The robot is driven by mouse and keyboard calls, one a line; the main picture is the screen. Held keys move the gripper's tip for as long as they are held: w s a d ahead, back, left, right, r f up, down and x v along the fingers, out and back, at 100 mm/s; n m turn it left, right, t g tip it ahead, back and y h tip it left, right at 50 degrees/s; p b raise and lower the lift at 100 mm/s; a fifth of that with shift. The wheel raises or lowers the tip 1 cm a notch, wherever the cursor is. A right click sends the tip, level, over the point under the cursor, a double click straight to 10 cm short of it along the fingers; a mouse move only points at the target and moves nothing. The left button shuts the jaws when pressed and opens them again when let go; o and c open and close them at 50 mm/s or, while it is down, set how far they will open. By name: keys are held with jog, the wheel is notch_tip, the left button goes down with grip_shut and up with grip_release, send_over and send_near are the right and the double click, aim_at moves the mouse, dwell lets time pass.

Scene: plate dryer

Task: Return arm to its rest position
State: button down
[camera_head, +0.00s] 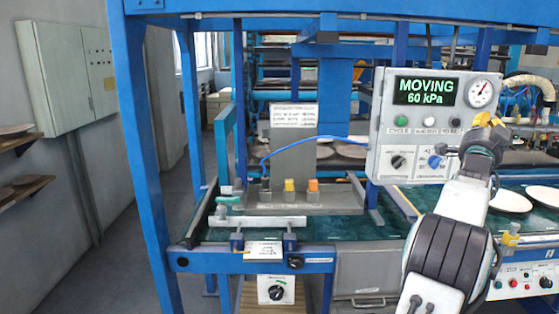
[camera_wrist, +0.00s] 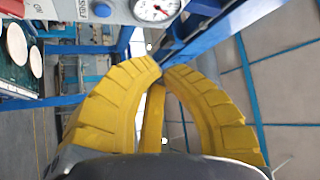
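My gripper (camera_head: 488,120) is raised in front of the lower right of the grey control panel (camera_head: 385,140), below its round gauge (camera_head: 481,92). My arm comes up from the bottom right of the head view. In the wrist view my gripper's ridged yellow fingers (camera_wrist: 160,67) curve together until their tips meet or nearly meet. No object shows between the tips. A yellow bar shows in the gap behind them. The panel's green display (camera_head: 426,92) reads "MOVING 60 kPa". Whether the fingers touch the panel is not clear.
Blue frame posts (camera_head: 145,150) and a top beam stand around the green bed (camera_head: 340,228). White plates (camera_head: 511,201) lie at the right. A grey bracket (camera_head: 290,185) stands mid-bed. A wall cabinet (camera_head: 62,72) and shelves are at left. The floor at left is clear.

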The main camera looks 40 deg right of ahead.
notch_tip(320, 180, down, 27)
jog(key=a+n+g+y, duration=0.1)
jog(key=n+g+y, duration=0.2)
jog(key=n+y, duration=0.6)
jog(key=s+a+f+n+g+y, duration=0.1)
jog(key=s+a+f+n+y, duration=0.15)
jog(key=a+f+y, duration=0.7)
jog(key=w+a+n+g+y+p, duration=0.15)
jog(key=a+n+y, duration=0.35)
jog(key=a, duration=3.1)
jog(key=a+r+n+t+p, duration=0.1)
jog(key=a+r+n, duration=0.1)
jog(key=a, duration=0.4)
jog(key=w+a+r+n+t+h+p, duration=0.1)
jog(key=a+r+n, duration=0.2)
jog(key=a+n, duration=0.2)
jog(key=a+r+n+t+p, duration=0.1)
jog(key=a+r+n, duration=0.1)
jog(key=a+n, duration=0.2)
jog(key=a, duration=0.3)
jog(key=shift+w+a+r+h+p, duration=0.2)
jog(key=shift+a+r+h+p, duration=0.1)
jog(key=shift+r+h+p, duration=0.1)
